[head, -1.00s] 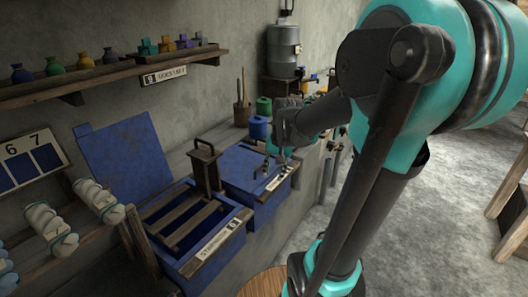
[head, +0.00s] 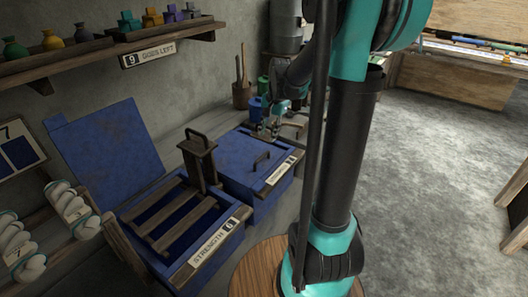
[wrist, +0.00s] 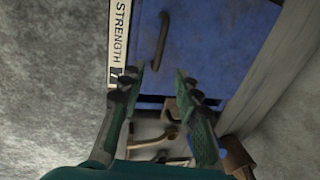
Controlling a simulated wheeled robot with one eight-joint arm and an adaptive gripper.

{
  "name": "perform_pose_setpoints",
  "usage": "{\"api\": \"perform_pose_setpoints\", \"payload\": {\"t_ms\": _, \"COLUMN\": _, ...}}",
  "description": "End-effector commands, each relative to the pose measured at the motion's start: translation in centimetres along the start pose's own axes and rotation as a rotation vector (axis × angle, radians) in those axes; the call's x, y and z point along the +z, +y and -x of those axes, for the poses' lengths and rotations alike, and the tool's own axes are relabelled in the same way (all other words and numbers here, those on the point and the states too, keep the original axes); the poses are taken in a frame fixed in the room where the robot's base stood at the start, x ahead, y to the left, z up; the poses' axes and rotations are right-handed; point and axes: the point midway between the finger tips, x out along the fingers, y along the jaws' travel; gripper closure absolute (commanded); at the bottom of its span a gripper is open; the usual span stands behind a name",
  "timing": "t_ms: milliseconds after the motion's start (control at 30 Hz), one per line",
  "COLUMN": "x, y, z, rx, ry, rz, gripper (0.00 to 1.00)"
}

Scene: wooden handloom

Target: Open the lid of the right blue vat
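The right blue vat (head: 262,205) has its flat blue lid (head: 238,150) shut, with a dark bar handle (head: 262,160) on top and a label on its front. My gripper (head: 268,134) is at the lid's far right edge, beyond the handle. In the wrist view the lid (wrist: 220,45) and its handle (wrist: 161,40) lie ahead of my gripper (wrist: 158,76). Its two fingers are spread apart with nothing between them. The handle is clear of the fingers. Whether the fingertips touch the vat cannot be told.
The left vat (head: 205,252) stands beside it with its lid (head: 110,155) raised and wooden slats across its mouth. A dark wooden block with a handle (head: 198,160) stands between the lids. A round wooden stool top (head: 260,270) is in front.

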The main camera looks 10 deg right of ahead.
Motion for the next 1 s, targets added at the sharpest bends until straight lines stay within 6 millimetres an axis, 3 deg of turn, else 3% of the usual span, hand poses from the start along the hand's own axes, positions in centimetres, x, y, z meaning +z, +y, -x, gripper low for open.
{"api": "perform_pose_setpoints", "payload": {"t_ms": 300, "x": 0.0, "y": -0.1, "z": -6.1, "rx": 0.0, "ry": 0.0, "rz": 0.001, "gripper": 0.68}}
{"api": "perform_pose_setpoints", "payload": {"t_ms": 500, "x": 0.0, "y": 0.0, "z": -8.8, "rx": 0.0, "ry": 0.0, "rz": 0.001, "gripper": 0.68}}
{"api": "perform_pose_setpoints", "payload": {"t_ms": 700, "x": 0.0, "y": 0.0, "z": -10.0, "rx": 0.0, "ry": 0.0, "rz": 0.001, "gripper": 0.68}}
{"api": "perform_pose_setpoints", "payload": {"t_ms": 1000, "x": 0.0, "y": 0.0, "z": -10.2, "rx": 0.0, "ry": 0.0, "rz": 0.001, "gripper": 0.68}}
